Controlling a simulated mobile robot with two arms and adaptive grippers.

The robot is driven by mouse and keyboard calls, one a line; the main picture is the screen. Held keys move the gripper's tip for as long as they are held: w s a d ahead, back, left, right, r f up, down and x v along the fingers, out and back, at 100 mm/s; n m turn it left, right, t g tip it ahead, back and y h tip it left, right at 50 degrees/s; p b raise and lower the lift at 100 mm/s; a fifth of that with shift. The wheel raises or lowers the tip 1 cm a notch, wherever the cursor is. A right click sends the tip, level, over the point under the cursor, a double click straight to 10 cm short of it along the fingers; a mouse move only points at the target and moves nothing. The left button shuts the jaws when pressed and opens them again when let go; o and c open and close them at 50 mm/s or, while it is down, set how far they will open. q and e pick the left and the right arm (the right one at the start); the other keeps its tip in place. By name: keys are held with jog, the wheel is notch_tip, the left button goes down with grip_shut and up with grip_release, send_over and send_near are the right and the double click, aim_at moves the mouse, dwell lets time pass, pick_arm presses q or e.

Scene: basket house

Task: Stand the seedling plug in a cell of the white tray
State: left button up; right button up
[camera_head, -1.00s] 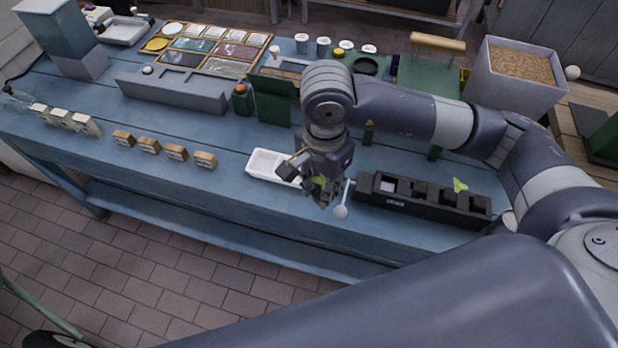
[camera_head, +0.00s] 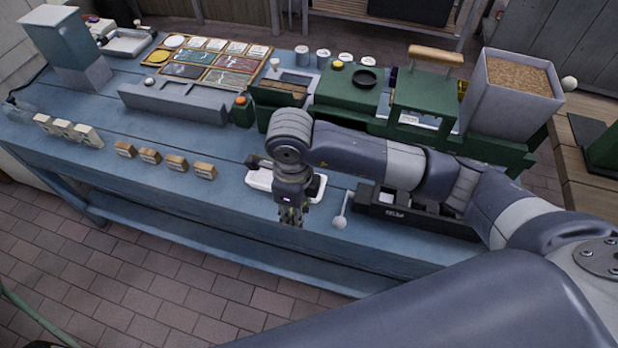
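The white tray (camera_head: 259,181) lies near the bench's front edge, and my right gripper and wrist cover its middle. My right gripper (camera_head: 291,216) points down at the tray's near side. Bits of green show at its fingers, so it appears shut on the seedling plug (camera_head: 305,207), which is mostly hidden. I cannot tell whether the plug touches the tray. The black crate (camera_head: 395,213) stands right of the tray, and my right arm covers much of it. My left gripper is not in view.
A white spoon-like tool (camera_head: 341,221) lies between tray and crate. Several small wooden blocks (camera_head: 150,156) stand to the left. A grey rack (camera_head: 175,103), green equipment (camera_head: 345,95) and a bin of brown grain (camera_head: 515,95) stand behind.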

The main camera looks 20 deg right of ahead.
jog(key=w+d+p, duration=0.1)
jog(key=w+d, duration=0.1)
jog(key=w, duration=0.1)
jog(key=w+d, duration=0.1)
jog(key=w, duration=0.2)
jog(key=w+d+f+p, duration=0.1)
jog(key=w+d, duration=0.1)
jog(key=w, duration=0.1)
jog(key=shift+w+d+p, duration=0.2)
jog(key=shift+d+p, duration=0.15)
jog(key=shift+w+d+f+p, duration=0.1)
jog(key=shift+w+d+p, duration=0.2)
jog(key=shift+w, duration=0.15)
notch_tip(320, 180, down, 3)
jog(key=shift+f+p, duration=0.1)
jog(key=shift+p, duration=0.55)
jog(key=shift+f, duration=0.1)
jog(key=shift+f, duration=0.15)
jog(key=o, duration=0.4)
jog(key=shift+b, duration=0.3)
jog(key=o, duration=0.5)
jog(key=shift+s, duration=0.1)
jog(key=shift+c, duration=0.2)
